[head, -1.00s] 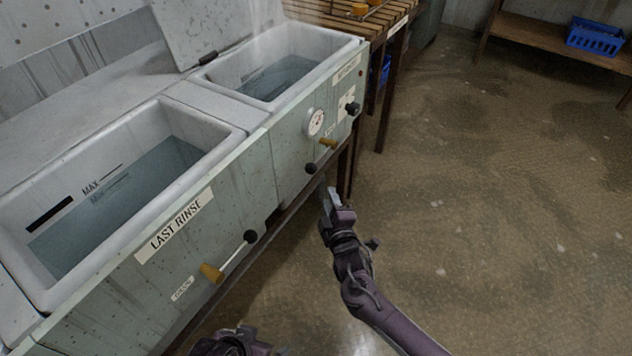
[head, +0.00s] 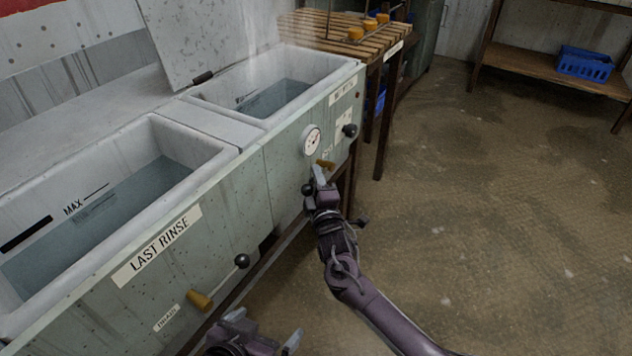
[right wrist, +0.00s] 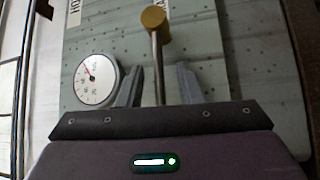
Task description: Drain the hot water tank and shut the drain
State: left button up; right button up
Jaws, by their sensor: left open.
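The hot water tank (head: 318,72) is the steaming right basin, with water (head: 285,98) standing in it. Its front carries a round gauge (head: 312,139), also in the right wrist view (right wrist: 96,80), and a drain valve with a brass body (head: 326,163) and a black ball knob (head: 307,188). My right gripper (head: 319,174) is at this valve, open. In the right wrist view its fingers stand on either side of the metal lever rod (right wrist: 158,72), with gaps; the brass body (right wrist: 154,18) is beyond. The knob is hidden there. My left gripper (head: 264,328) is open and empty at the bottom.
The LAST RINSE tank (head: 205,150) at left holds water and has a similar drain with a brass body (head: 199,300) and black knob (head: 242,261). A black knob (head: 350,131) sits right of the gauge. A slatted wooden bench (head: 345,40) stands behind. Floor at right is clear.

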pick_arm(q)
jog(key=shift+w+r, duration=0.25)
jog(key=shift+r, duration=0.05)
pick_arm(e)
jog(key=shift+w, duration=0.15)
grip_shut()
pick_arm(q)
jog(key=shift+s+f, duration=0.1)
